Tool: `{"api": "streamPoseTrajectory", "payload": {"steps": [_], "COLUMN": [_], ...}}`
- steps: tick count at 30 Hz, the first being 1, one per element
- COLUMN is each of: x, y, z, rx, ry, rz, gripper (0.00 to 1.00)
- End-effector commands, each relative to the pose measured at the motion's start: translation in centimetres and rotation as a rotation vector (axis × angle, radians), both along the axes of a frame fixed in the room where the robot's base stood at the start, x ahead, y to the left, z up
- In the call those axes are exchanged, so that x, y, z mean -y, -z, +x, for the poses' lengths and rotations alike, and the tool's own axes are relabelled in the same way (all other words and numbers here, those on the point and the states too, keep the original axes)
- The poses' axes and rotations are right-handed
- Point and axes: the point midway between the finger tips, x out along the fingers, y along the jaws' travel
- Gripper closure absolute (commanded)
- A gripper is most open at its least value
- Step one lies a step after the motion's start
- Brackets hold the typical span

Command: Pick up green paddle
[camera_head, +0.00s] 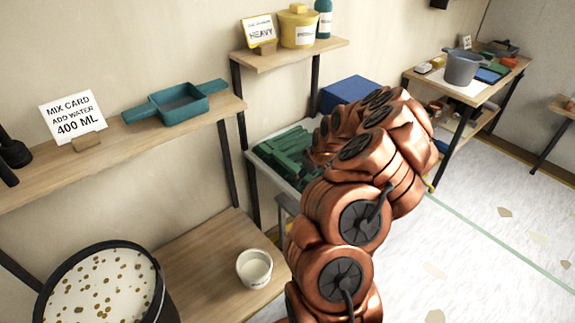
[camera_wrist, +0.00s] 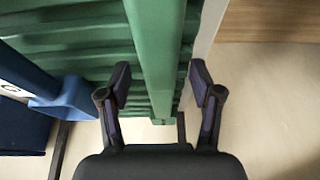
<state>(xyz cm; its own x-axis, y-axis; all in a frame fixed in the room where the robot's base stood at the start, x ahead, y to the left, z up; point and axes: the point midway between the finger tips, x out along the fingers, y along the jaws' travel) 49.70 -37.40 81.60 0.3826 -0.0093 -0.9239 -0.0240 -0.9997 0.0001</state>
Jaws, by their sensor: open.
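A long green bar, likely the green paddle's handle (camera_wrist: 155,45), runs from the top of the wrist view down between the fingers of my gripper (camera_wrist: 159,82). The gripper is open, with one finger on each side of the bar and a gap showing on both sides. Behind the bar is a ribbed green surface (camera_wrist: 70,42). In the head view, ribbed green pieces (camera_head: 283,150) lie on a low table left of my arm. My gripper is hidden behind my copper-coloured arm there, and I cannot tell the paddle apart from the other green pieces.
A blue box (camera_head: 348,92) stands behind the green pieces. A blue part (camera_wrist: 70,98) shows left of the gripper. A wooden shelf at left holds a teal tray (camera_head: 180,102) and a mix card (camera_head: 72,116). A bucket (camera_head: 150,258) and white cup (camera_head: 254,268) are below.

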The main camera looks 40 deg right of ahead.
Motion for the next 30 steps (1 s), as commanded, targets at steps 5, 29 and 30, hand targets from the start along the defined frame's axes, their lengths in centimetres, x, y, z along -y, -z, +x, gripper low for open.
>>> {"api": "streamPoseTrajectory", "payload": {"steps": [5, 29, 30], "x": [0.01, -0.01, -0.01], "y": [0.12, 0.1, 0.1], "z": [0.0, 0.0, 0.0], "rx": [0.0, 0.0, 0.0], "ry": [0.0, 0.0, 0.0], "rz": [0.0, 0.0, 0.0], "gripper": [0.35, 0.9, 0.94]}}
